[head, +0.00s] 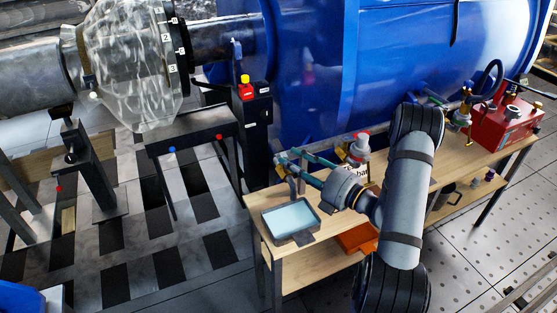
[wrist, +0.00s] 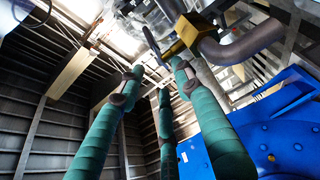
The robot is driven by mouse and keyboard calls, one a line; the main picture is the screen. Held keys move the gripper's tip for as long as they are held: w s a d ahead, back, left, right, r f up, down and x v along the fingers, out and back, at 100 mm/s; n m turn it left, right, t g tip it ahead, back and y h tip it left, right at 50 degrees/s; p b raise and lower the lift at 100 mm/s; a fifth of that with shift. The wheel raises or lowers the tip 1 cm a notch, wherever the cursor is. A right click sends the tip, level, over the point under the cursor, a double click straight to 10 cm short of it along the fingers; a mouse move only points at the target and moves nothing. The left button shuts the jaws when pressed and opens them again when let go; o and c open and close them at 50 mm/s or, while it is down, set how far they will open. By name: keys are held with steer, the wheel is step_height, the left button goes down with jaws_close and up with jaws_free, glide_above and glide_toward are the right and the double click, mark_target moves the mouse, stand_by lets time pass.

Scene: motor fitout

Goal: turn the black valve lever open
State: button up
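The black valve lever (wrist: 153,45) shows in the wrist view as a narrow dark bar beside a brass valve body (wrist: 187,37). A grey bent pipe (wrist: 245,42) joins the brass from the right. My gripper (wrist: 159,72) has teal fingers, which stand apart with a gap between their tips. The lever's lower end appears near that gap; I cannot tell whether a finger touches it. In the head view my gripper (head: 291,164) points left over the bench's left end, and the lever there is too small to make out surely.
A grey tray (head: 290,220) sits on the wooden bench (head: 258,225) under my gripper. A red-capped bottle (head: 359,148) stands close behind my wrist. The large blue motor housing (head: 330,80) bounds the back. A red box (head: 505,118) stands at the bench's right end.

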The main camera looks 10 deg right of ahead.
mark_target(278, 144)
steer(key=w+p, duration=0.1)
steer(key=w, duration=0.2)
steer(key=w+a+m+h, duration=0.1)
steer(key=w, duration=0.2)
steer(key=w+a+m+t+p, duration=0.1)
steer(key=w, duration=0.3)
steer(key=shift+a+f+h+p, duration=0.2)
steer(key=shift+f+h+p, duration=0.15)
steer(key=shift+h, duration=0.05)
steer(key=shift+c, duration=1.1)
jaws_close()
